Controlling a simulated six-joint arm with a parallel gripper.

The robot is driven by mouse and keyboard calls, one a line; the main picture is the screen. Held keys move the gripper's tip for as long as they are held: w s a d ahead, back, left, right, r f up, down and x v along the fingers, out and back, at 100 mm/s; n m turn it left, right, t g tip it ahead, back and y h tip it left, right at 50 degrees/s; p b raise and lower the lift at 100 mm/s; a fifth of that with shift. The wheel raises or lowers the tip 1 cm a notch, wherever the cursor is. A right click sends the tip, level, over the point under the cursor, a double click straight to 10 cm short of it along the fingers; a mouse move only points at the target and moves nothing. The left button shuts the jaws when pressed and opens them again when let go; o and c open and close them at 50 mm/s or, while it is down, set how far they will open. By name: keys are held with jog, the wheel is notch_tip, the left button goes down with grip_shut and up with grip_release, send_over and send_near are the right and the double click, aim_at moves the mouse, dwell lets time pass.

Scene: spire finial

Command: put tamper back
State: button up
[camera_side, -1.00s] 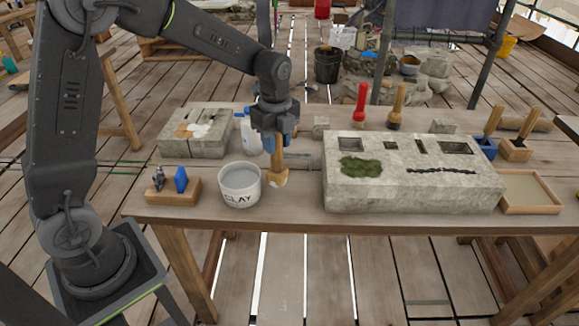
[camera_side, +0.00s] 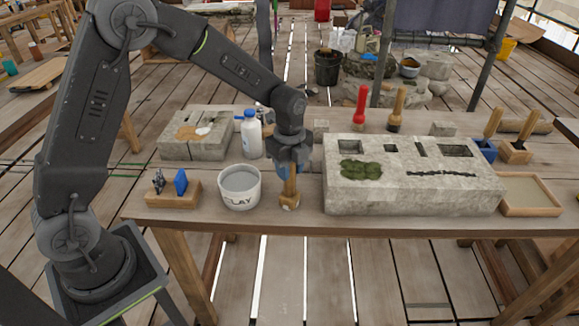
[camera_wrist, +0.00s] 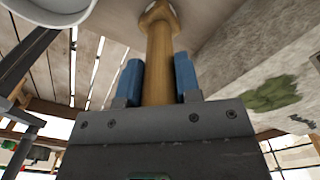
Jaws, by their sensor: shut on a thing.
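My gripper (camera_side: 288,172) has its blue fingers shut on the wooden handle of the tamper (camera_side: 289,197). It holds the tamper about upright, head down, between the clay tub (camera_side: 239,190) and the big stone block (camera_side: 412,201). I cannot tell whether the head touches the table. In the wrist view, the tamper's handle (camera_wrist: 158,72) runs between the two blue fingertips (camera_wrist: 158,80), and part of its head shows at the top edge.
A white bottle (camera_side: 252,138) and a smaller stone slab (camera_side: 193,147) stand behind left. A wooden block (camera_side: 173,196) holds small tools. A red tool (camera_side: 360,106) and a wooden-handled tool (camera_side: 396,108) stand behind the block. A blue holder (camera_side: 485,148) and a tray (camera_side: 530,190) are right.

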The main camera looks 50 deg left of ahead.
jog(key=o, duration=1)
notch_tip(320, 180, up, 12)
jog(key=shift+r, duration=0.25)
jog(key=shift+s+d+r+n+t, duration=0.1)
jog(key=shift+s+r+n+t, duration=0.85)
jog(key=shift+s+n, duration=2.55)
jog(key=shift+s+r+n+t, duration=0.9)
jog(key=shift+s+n, duration=1.85)
jog(key=shift+s, duration=1.5)
jog(key=shift+s+d+r+n+t, duration=0.1)
jog(key=shift+s+r+n+t, duration=0.85)
jog(key=shift+s+n, duration=2.55)
jog(key=shift+s+m, duration=0.35)
